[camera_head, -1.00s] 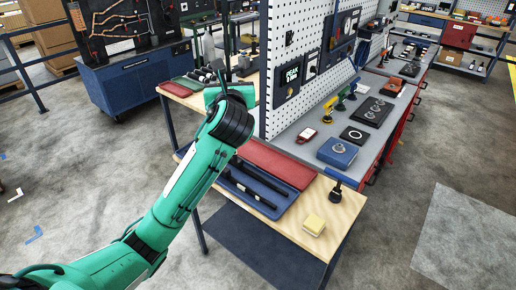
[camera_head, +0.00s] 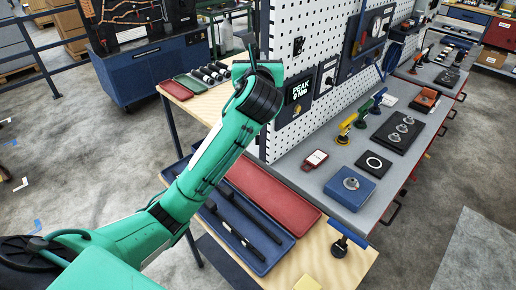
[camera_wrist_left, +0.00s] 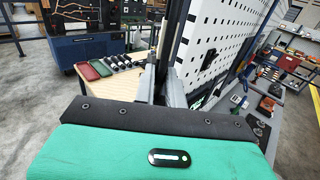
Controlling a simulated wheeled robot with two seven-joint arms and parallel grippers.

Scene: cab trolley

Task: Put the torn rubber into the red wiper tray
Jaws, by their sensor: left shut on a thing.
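The long red tray (camera_head: 272,198) lies on the near wooden bench and looks empty; my left arm covers its left end. My left gripper (camera_head: 251,62) is above the bench, beyond the tray, by the pegboard's end. In the left wrist view, my left gripper (camera_wrist_left: 160,88) is shut on a thin dark strip (camera_wrist_left: 179,25), likely the torn rubber, which stands up from between the fingers. My right gripper is not in view.
A blue tray (camera_head: 278,246) with dark wiper strips lies beside the red tray. The white pegboard (camera_head: 281,75) stands close to my left gripper. Small red (camera_head: 172,88) and green (camera_head: 190,86) trays and dark rolls sit on the far bench end.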

